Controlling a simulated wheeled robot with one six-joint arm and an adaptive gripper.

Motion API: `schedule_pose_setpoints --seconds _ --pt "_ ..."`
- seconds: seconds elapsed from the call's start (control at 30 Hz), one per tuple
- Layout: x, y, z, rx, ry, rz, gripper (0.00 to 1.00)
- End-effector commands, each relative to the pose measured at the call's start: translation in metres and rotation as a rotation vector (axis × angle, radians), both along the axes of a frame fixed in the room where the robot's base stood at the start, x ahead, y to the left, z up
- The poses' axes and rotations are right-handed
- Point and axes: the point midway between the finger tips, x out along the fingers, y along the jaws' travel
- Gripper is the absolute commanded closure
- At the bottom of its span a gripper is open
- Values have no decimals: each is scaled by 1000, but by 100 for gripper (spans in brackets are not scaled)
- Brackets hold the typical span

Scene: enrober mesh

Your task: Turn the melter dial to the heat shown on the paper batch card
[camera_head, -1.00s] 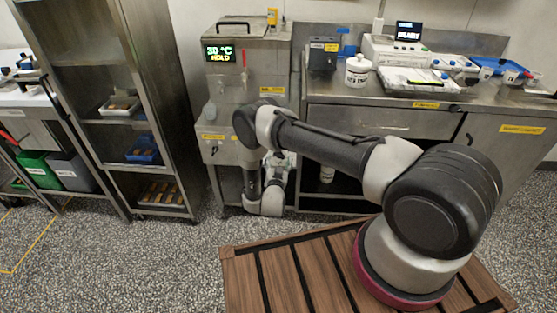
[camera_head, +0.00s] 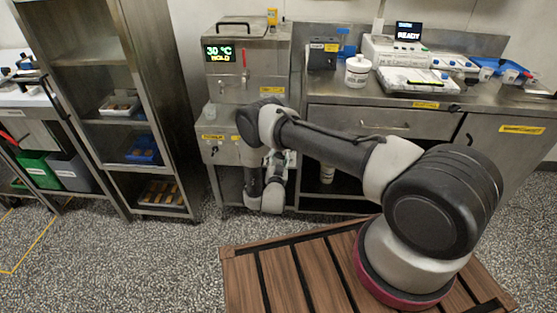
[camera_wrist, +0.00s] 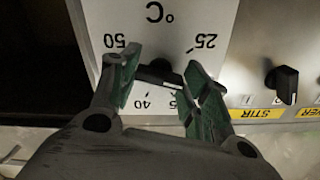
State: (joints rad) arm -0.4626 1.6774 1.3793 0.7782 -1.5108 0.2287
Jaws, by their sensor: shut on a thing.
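The steel melter (camera_head: 265,55) stands at the back centre in the head view; its display (camera_head: 219,53) reads 30 °C HOLD. In the wrist view, the black melter dial (camera_wrist: 158,72) sits on a white scale plate (camera_wrist: 170,18) marked °C, with 50 at the left and 25 at the right; 40 shows below, partly near the fingers. My gripper (camera_wrist: 160,82) has its green-padded fingers on both sides of the dial, shut on it. The dial's pointer is hard to read. In the head view my arm hides the dial. I cannot make out a paper batch card.
A counter (camera_head: 350,95) on the right holds a white jar (camera_head: 357,71) and a device reading READY (camera_head: 408,32). A shelf rack (camera_head: 120,100) stands on the left.

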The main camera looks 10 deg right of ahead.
Motion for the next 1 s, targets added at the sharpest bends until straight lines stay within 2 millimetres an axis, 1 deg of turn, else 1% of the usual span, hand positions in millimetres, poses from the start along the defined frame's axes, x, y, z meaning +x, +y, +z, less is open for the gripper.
schedule_pose_setpoints --seconds 0.27,0.7,1.0 --pt "0 0 -1 137 -43 -1 78" --pt "0 0 -1 504 -161 0 78" --pt "-1 1 -1 697 -224 0 78"
